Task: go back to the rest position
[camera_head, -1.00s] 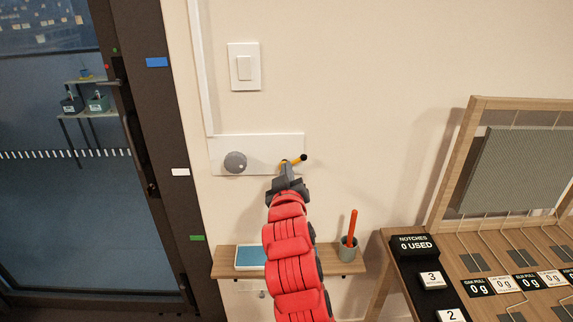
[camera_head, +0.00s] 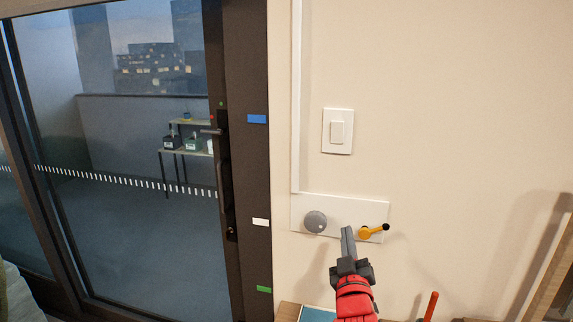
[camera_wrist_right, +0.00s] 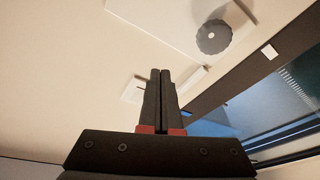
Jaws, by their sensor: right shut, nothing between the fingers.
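My right gripper (camera_head: 347,231) is shut and empty in front of the white wall panel (camera_head: 340,207), its tip between the grey round knob (camera_head: 315,221) and the yellow lever with a black end (camera_head: 372,231). In the head view the tip overlaps the panel's lower part, and I cannot tell how far it stands from the wall. The right wrist view shows the two dark fingers (camera_wrist_right: 160,75) together, with the grey knob (camera_wrist_right: 213,37) beyond them to the upper right. My left gripper is not in view.
A light switch (camera_head: 337,130) is on the wall above the panel. A glass door (camera_head: 120,180) with a dark frame and handle is at left. Below are a small shelf (camera_head: 288,311) and an orange stick (camera_head: 431,306). A wooden frame (camera_head: 552,262) stands at right.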

